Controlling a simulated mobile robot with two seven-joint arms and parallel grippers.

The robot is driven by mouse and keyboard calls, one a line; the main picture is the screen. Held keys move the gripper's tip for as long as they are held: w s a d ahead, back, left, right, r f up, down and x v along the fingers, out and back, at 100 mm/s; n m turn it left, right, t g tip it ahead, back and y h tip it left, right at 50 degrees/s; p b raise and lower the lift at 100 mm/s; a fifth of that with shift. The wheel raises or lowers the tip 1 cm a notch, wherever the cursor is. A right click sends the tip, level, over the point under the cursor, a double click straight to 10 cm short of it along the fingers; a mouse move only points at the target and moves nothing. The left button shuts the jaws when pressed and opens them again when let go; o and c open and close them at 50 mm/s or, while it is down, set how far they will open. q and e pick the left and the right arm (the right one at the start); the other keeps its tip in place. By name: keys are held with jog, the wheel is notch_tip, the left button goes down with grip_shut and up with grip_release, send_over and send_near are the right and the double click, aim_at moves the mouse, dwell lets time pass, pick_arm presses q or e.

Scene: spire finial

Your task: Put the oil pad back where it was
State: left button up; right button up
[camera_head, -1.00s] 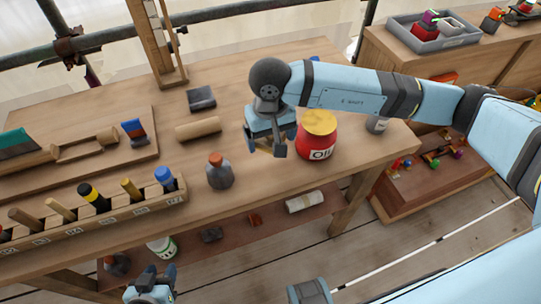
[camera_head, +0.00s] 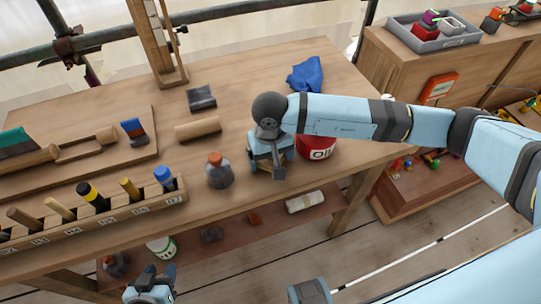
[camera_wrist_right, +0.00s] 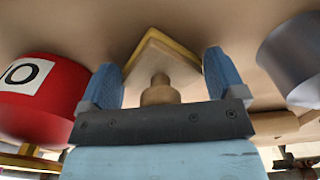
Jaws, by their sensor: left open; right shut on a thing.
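The oil pad is a square pad with a yellowish edge (camera_wrist_right: 155,50) and a round wooden knob (camera_wrist_right: 160,90), seen in the right wrist view. My right gripper (camera_wrist_right: 162,78) is shut on its knob. In the head view this gripper (camera_head: 268,165) is low over the bench's front, between the red OIL pot (camera_head: 317,147) and a grey bottle with an orange cap (camera_head: 218,172). The pad is mostly hidden there, and I cannot tell if it touches the bench. The red pot's top is hidden by my arm. My left gripper (camera_head: 150,275) is open and empty, below the bench's front.
A wooden roller (camera_head: 198,129) and a dark block (camera_head: 202,98) lie behind the bottle. A tool rack (camera_head: 95,215) runs along the front left. A blue cloth (camera_head: 305,74) lies at the back right. A lower shelf (camera_head: 260,235) holds a pale roll (camera_head: 305,202).

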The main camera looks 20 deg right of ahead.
jog(key=o, duration=0.6)
jog(key=shift+c, duration=0.2)
jog(key=shift+r+p, duration=0.35)
jog(key=shift+p, duration=0.15)
notch_tip(320, 180, up, 11)
jog(key=shift+f, duration=0.15)
jog(key=shift+r, duration=0.5)
